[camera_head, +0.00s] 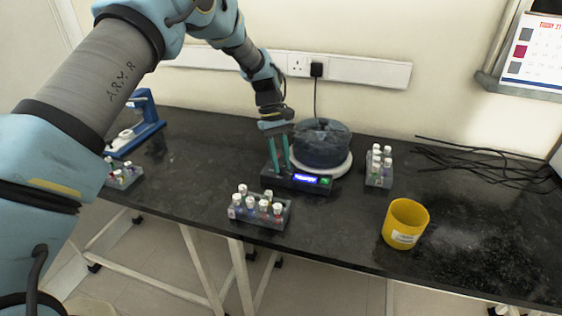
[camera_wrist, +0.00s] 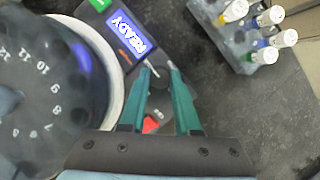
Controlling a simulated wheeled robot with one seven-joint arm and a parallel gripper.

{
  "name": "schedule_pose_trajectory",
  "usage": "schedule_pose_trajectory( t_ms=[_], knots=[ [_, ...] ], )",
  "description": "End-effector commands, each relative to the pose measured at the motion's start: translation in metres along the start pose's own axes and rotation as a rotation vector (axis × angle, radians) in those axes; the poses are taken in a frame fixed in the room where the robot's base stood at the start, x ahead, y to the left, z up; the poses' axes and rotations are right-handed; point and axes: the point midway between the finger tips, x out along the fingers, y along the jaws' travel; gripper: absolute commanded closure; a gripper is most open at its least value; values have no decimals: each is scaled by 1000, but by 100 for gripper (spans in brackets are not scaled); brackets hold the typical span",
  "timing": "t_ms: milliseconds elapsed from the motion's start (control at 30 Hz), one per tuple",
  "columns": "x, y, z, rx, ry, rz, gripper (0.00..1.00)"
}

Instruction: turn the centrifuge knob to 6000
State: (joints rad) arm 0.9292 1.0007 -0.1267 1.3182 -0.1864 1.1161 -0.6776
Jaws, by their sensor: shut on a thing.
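The centrifuge (camera_head: 322,145) stands on the dark bench, with a dark round bowl on a white ring and a black control panel in front. Its lit blue display (camera_head: 305,178) reads READY in the wrist view (camera_wrist: 127,34). My gripper (camera_head: 277,170) points down at the left part of the panel. In the wrist view, its green fingers (camera_wrist: 160,68) are shut on the dark knob (camera_wrist: 160,84), which the fingers partly hide. The knob's setting cannot be read. A red switch (camera_wrist: 151,123) shows between the fingers.
A rack of capped tubes (camera_head: 259,211) stands in front of the centrifuge, and another rack (camera_head: 379,167) to its right. A yellow cup (camera_head: 405,224) is near the front edge. Black cables (camera_head: 485,165) lie at right. A blue-and-white device (camera_head: 136,125) is at left.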

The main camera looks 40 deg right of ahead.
Motion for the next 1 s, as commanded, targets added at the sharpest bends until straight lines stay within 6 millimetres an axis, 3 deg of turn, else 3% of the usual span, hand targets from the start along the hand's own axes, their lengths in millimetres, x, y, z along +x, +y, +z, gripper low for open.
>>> schedule_pose_trajectory(
  t_ms=[267, 300, 567, 833, 1000],
  knots=[
    [0, 0, 0, 2, 0, -1, 100],
    [0, 0, 0, 2, 0, -1, 68],
    [0, 0, 0, 1, 0, 0, 39],
    [-1, 0, 0, 1, 1, 0, 39],
    [-18, 1, -1, 2, 4, 3, 39]
  ],
)
